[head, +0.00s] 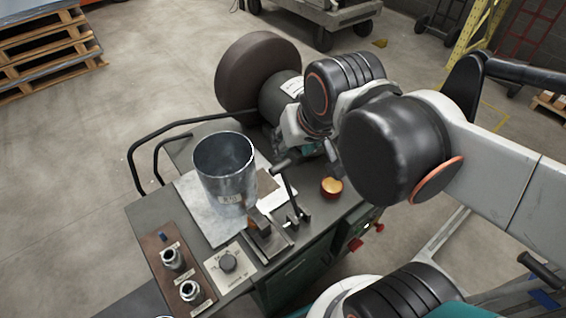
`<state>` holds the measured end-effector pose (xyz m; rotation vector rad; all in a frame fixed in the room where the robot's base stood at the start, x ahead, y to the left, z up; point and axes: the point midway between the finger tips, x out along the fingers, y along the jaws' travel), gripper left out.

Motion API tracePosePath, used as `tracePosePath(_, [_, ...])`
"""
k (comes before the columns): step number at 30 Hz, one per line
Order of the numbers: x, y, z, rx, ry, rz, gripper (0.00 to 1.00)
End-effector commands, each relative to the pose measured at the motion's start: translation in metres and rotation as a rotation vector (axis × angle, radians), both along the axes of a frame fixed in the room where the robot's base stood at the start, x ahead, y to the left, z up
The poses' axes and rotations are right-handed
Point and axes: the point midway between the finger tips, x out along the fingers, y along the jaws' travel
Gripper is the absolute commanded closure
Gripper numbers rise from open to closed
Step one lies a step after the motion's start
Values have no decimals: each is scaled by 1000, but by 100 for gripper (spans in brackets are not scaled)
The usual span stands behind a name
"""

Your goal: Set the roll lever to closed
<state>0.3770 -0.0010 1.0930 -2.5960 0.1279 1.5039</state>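The lever I take for the roll lever (290,194) is a thin dark rod on a small bracket at the workbench's front edge. It stands up and leans slightly left, with a dark knob or grip near its top. No label for its closed position is readable. My gripper (318,152) hangs just above and right of the lever's top, mostly hidden by my own arm. I cannot tell whether its fingers touch the lever or are open.
A metal cylinder (224,168) stands on a pale plate left of the lever. A large dark drum (257,72) stands behind.

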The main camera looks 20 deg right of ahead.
Motion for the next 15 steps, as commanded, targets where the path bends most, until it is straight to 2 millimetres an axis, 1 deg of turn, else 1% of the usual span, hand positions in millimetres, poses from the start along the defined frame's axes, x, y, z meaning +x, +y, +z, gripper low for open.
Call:
tracePosePath(1, [6, 0, 5, 22, 31, -43, 61])
tracePosePath(6, [21, -1, 9, 96, 145, -218, 61])
tracePosePath(15, [48, -3, 8, 175, 335, -548, 61])
